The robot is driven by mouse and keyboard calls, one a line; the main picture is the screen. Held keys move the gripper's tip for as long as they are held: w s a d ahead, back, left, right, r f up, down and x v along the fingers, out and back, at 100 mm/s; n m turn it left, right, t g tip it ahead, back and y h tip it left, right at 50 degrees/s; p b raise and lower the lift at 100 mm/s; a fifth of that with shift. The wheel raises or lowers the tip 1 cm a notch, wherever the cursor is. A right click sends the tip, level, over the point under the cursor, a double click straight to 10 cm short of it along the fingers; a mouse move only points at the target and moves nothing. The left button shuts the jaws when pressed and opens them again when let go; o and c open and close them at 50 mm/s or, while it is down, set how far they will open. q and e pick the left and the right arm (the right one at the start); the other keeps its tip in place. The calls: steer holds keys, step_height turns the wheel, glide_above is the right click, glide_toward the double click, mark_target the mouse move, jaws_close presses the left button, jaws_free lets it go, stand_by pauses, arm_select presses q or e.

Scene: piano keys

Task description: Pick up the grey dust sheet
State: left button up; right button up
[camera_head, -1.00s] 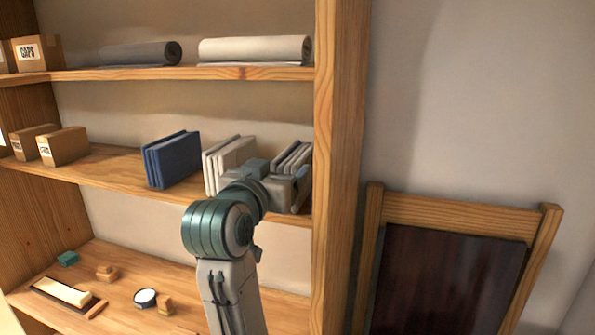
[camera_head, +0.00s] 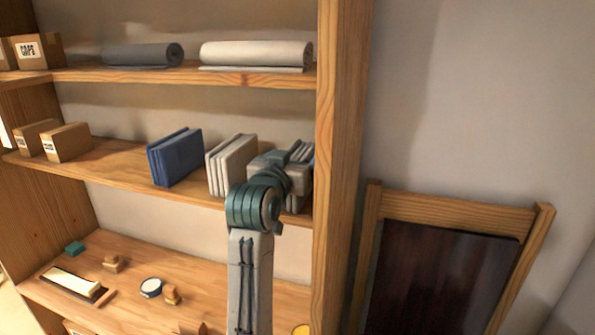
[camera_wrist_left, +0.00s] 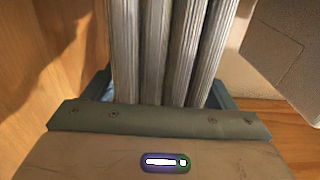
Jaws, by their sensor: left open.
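The grey dust sheet (camera_head: 302,151) stands folded on the middle shelf, at its right end by the upright. My left gripper (camera_head: 278,166) is in front of it and hides most of it in the head view. In the left wrist view the sheet's upright grey folds (camera_wrist_left: 172,50) rise between the two blue-green fingers, which show at either side. The jaws are open, with the folds between them. I cannot tell whether the fingers touch the cloth. My right gripper is not in view.
A pale folded sheet (camera_head: 229,165) stands close left of my gripper, and a blue one (camera_head: 176,157) further left. The wooden upright (camera_head: 338,150) is close on the right. Rolls (camera_head: 256,54) lie on the shelf above. Small items lie on the shelf below.

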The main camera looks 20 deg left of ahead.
arm_select(q)
steer(key=c, duration=1.1)
steer(key=shift+r, duration=0.1)
steer(key=shift+c, duration=1)
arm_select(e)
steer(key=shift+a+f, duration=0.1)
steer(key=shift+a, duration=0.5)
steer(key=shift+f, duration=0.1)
